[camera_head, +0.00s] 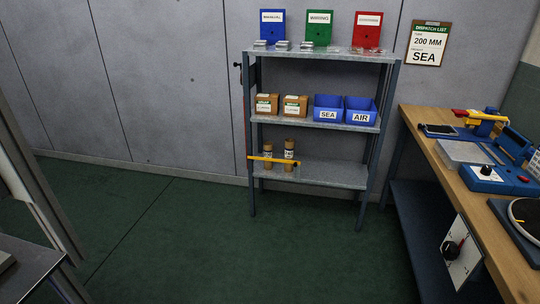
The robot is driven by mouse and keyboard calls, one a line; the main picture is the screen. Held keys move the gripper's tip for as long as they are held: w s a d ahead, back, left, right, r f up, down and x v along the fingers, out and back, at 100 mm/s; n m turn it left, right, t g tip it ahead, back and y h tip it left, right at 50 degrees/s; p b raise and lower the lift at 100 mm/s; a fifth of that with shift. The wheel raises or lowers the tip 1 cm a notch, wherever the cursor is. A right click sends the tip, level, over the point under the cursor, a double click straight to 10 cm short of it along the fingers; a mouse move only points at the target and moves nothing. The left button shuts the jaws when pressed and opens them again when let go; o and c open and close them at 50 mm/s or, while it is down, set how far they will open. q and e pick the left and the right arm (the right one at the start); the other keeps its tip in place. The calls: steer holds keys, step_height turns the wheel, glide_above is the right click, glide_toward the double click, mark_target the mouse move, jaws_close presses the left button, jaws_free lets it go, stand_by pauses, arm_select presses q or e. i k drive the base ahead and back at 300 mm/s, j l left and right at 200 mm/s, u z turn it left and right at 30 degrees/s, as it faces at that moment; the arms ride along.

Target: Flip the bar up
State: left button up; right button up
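A yellow bar (273,160) lies level across the front of the lower shelf, at its left part. It passes in front of two brown cardboard tubes (289,150) that stand upright on that shelf. The bar's left end is at the left shelf post, and its right end is just past the right tube. Neither of my grippers is in view.
The blue-grey shelf rack (335,122) holds boxes and blue bins (360,112) on its middle board. A wooden workbench (450,175) with devices stands at the right. A grey metal table (28,268) is at the left. The green floor (210,240) between is clear.

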mark_target(295, 163)
steer(key=i+l+u, duration=0.1)
steer(key=i+l, duration=0.15)
steer(key=i, duration=0.15)
steer(key=i+l, duration=0.25)
steer(key=i, duration=0.15)
steer(key=i+l, duration=0.2)
steer(key=i, duration=0.3)
steer(key=i+l+u, duration=0.1)
steer(key=i, duration=0.45)
steer(key=i+l, duration=0.25)
steer(key=i, duration=0.25)
steer(key=i+l, duration=0.25)
steer(key=i, duration=0.25)
steer(key=j+u, duration=0.05)
